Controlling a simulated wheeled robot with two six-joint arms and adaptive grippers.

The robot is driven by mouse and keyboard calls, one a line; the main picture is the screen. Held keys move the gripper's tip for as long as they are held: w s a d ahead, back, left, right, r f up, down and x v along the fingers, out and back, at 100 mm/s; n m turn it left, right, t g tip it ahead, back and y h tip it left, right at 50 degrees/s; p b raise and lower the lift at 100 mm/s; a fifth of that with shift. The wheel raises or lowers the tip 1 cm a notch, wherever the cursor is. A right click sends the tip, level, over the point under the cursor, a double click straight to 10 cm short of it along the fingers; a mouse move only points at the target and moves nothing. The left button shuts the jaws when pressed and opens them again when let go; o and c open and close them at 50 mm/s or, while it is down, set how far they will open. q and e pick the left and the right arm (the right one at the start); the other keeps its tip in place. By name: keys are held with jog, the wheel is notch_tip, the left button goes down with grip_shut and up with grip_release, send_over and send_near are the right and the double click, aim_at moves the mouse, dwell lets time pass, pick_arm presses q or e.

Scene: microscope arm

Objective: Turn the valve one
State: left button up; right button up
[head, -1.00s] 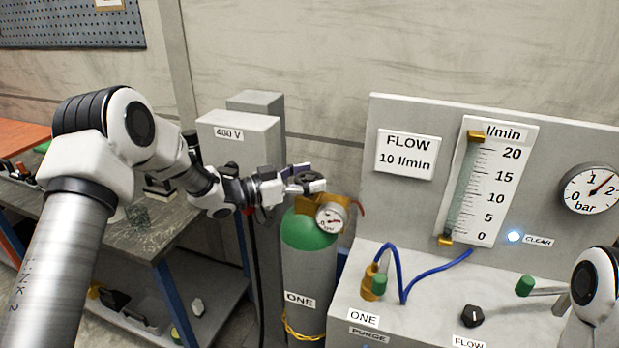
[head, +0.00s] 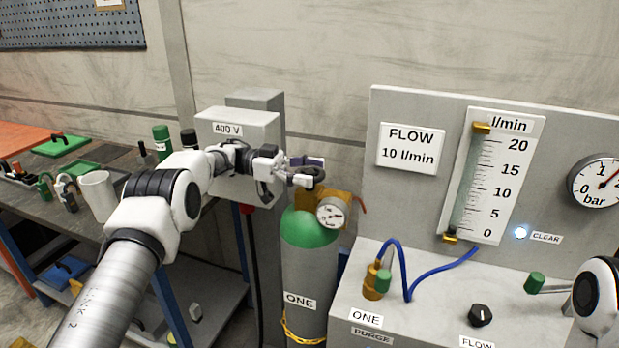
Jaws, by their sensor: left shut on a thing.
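The gas cylinder labelled ONE (head: 302,270) stands upright, grey with a green shoulder. Its brass valve body (head: 322,200) is on top, with a round dial gauge (head: 333,213) on the front. A dark round handwheel (head: 307,173) sits above the brass. My left gripper (head: 304,172) is at the top of the cylinder, coming in from the left, its fingers shut on the handwheel. The fingers partly hide the wheel. Part of my right arm shows at the right edge; its gripper is out of frame.
The grey panel right of the cylinder carries a FLOW sign (head: 410,148), a flow tube (head: 469,180), a bar gauge (head: 598,183), a black knob (head: 481,315) and a blue hose (head: 407,275). A 400 V box (head: 240,140) stands behind my left arm. A cluttered bench (head: 50,205) is left.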

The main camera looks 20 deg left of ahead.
aim_at(310, 171)
pick_arm(q)
jog(key=shift+m+g, duration=0.3)
jog(key=shift+g, duration=0.2)
jog(key=o, duration=1.2)
jog(key=shift+c, duration=0.2)
jog(key=shift+r, duration=0.1)
notch_tip(310, 171, up, 10)
jog(key=shift+f, duration=0.1)
jog(key=shift+f, duration=0.1)
